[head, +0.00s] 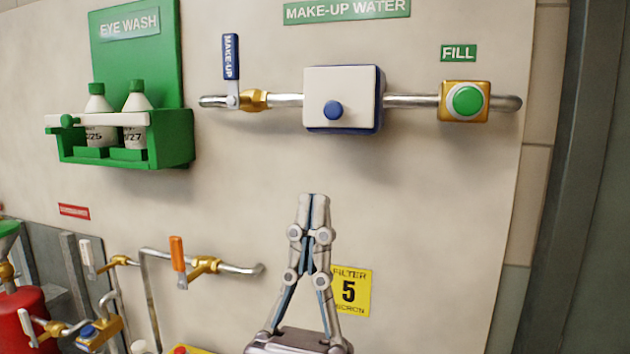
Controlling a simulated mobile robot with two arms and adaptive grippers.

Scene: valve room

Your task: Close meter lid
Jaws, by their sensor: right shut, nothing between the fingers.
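The meter (378,105) is a blue box on the make-up water pipe, high on the wall right of centre. Its white lid (325,85) has a blue knob (333,110) low in its middle. The lid covers the front of the box, and I see no clear gap around it. The meter face is hidden. My right gripper (314,198) points up below the meter, its fingertips together and empty. It is apart from the lid. My left gripper is not in view.
A pipe with a blue-handled make-up valve (230,60) runs left of the meter. A green fill button (467,100) is on the right. A green eye wash rack (175,140) with two bottles juts out left. Orange- and white-handled valves (178,255) stand lower left.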

